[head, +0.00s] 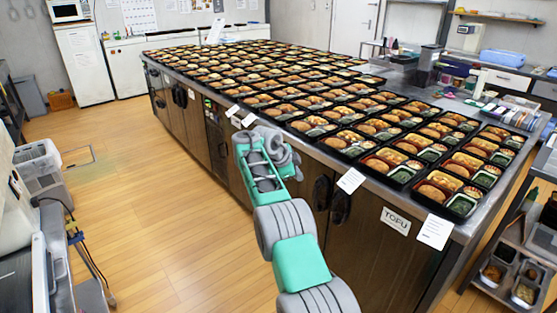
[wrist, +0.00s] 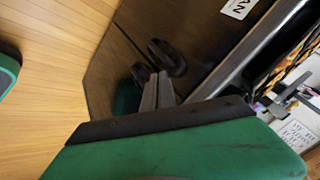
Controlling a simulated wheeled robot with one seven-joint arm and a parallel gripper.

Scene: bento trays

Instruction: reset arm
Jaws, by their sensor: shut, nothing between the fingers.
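My arm, green and grey, reaches up beside the near side of the counter in the head view, left of the bento trays (head: 340,142). The gripper's fingers cannot be made out there. In the wrist view my gripper (wrist: 158,88) shows two grey fingers close together, shut and empty, in front of a dark cabinet front (wrist: 115,65). A green and black part of my arm fills the bottom of that view. The fingers are apart from the trays.
The long counter (head: 450,228) is covered with rows of filled bento trays. Wooden floor (head: 150,210) is free to the left. A grey bin (head: 38,160) stands at the left edge.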

